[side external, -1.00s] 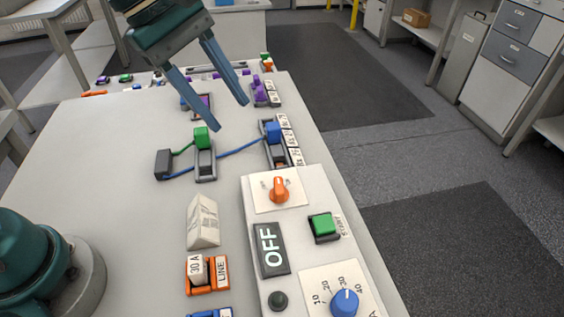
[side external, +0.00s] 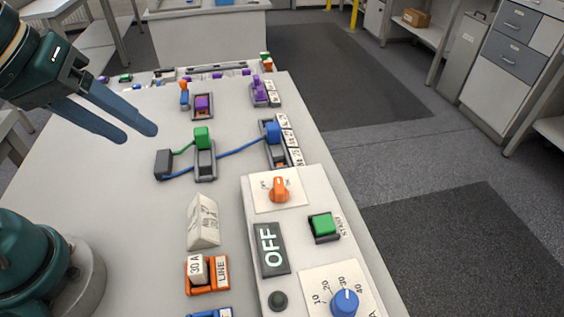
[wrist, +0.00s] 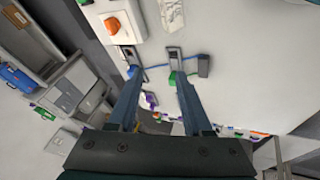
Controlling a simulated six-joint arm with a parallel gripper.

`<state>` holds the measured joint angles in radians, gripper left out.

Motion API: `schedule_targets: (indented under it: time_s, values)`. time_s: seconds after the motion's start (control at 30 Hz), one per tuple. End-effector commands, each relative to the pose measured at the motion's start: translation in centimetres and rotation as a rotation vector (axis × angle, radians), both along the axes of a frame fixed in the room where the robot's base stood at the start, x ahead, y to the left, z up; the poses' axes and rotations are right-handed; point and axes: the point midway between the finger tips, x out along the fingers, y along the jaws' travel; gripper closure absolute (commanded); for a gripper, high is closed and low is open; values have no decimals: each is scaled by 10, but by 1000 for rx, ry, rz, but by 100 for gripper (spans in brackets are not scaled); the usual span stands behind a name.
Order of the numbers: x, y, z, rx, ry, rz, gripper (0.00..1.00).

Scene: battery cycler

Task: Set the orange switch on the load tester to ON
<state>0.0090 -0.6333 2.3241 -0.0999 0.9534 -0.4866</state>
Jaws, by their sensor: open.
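The load tester (side external: 254,201) is a white panel box along the right side of the table. Its orange switch (side external: 279,190) is a rotary knob on a white plate near the box's far end; its small markings are too small to read surely. A dark sign on the box reads OFF (side external: 271,248). The orange switch also shows at the top left of the wrist view (wrist: 113,25). My gripper (side external: 140,133) is open and empty above the table's left part, left of and beyond the switch, apart from everything. In the wrist view my gripper (wrist: 158,108) shows two spread fingers.
The box also bears a green START button (side external: 323,225) and a blue dial (side external: 344,302). Beyond it stand a blue plug (side external: 273,131) and a green plug (side external: 203,137), joined by cable.

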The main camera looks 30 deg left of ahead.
Motion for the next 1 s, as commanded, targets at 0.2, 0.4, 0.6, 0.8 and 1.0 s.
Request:
schedule_targets:
  time_s: [0.2,0.4,0.6,0.8,1.0]
  values:
    - [-20,14,-22,196,-25,-229,50]
    - [-24,19,-32,329,-15,-428,50]
    - [-24,16,-24,241,-4,-297,50]
    - [-21,13,-14,193,-10,-230,50]
    - [-21,13,-13,188,-9,-222,50]
